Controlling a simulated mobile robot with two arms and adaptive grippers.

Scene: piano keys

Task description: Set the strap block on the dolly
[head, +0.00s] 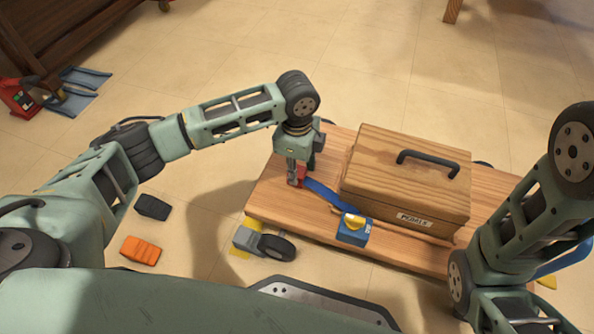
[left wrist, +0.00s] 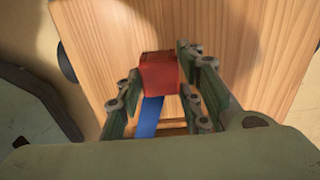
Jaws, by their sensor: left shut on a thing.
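The red strap block (left wrist: 160,72) sits between the fingers of my left gripper (head: 297,179), which is shut on it. In the head view the block (head: 302,174) is small and partly hidden by the fingers. It is over the left part of the wooden dolly (head: 282,203), at or just above the boards; I cannot tell if it touches.
A wooden box (head: 412,172) with a black handle stands on the dolly, right of my left gripper. A caster wheel (head: 277,247) shows at the dolly's front edge. An orange block (head: 141,250) and a black block (head: 152,207) lie on the floor to the left.

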